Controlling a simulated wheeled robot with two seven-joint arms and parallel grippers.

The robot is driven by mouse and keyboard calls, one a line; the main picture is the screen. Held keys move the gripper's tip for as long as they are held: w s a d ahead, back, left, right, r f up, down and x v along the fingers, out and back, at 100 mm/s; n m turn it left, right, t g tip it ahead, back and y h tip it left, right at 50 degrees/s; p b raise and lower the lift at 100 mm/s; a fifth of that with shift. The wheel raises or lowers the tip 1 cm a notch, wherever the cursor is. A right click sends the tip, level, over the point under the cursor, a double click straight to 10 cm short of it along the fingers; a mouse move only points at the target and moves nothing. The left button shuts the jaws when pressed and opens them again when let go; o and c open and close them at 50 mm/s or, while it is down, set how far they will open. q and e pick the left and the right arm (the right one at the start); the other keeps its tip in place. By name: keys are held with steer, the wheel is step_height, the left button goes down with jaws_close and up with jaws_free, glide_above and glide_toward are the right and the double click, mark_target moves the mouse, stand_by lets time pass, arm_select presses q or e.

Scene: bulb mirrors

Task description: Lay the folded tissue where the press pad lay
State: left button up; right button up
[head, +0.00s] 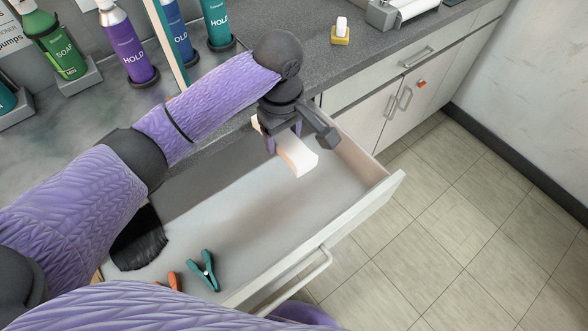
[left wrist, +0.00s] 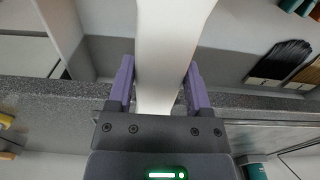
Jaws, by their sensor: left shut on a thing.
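My left gripper (head: 284,134) is shut on a white, flat-sided, oblong thing that looks like the folded tissue (head: 298,157). It holds the tissue over the far end of the open drawer (head: 240,205); I cannot tell how high above the drawer floor. In the left wrist view the tissue (left wrist: 172,45) stretches away between the two purple fingers (left wrist: 160,88), which touch its sides. No press pad can be made out for certain. My right gripper is not in view.
A black-bristled brush (head: 139,240), a teal clip (head: 205,270) and an orange clip (head: 174,283) lie at the drawer's near end. Bottles, one green (head: 58,45) and one purple (head: 126,45), stand on the counter. A yellow block with a white top (head: 340,36) stands farther right.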

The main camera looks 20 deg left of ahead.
arm_select(q)
steer(key=b, duration=0.6)
glide_above(284, 187)
step_height(284, 187, down, 12)
steer(key=shift+f, duration=0.25)
step_height(284, 187, down, 4)
steer(key=b, duration=0.2)
steer(key=shift+b, duration=0.4)
steer(key=shift+r, duration=0.25)
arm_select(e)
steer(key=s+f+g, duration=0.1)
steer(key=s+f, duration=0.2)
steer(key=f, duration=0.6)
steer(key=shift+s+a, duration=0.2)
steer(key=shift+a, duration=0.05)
arm_select(q)
steer(key=o, duration=0.9)
steer(key=shift+c, duration=0.2)
steer(key=o, duration=0.4)
steer(key=shift+c, duration=0.2)
step_height(284, 187, up, 12)
steer(key=p, duration=0.8)
steer(key=shift+d+r, duration=0.1)
steer(key=shift+r, duration=0.05)
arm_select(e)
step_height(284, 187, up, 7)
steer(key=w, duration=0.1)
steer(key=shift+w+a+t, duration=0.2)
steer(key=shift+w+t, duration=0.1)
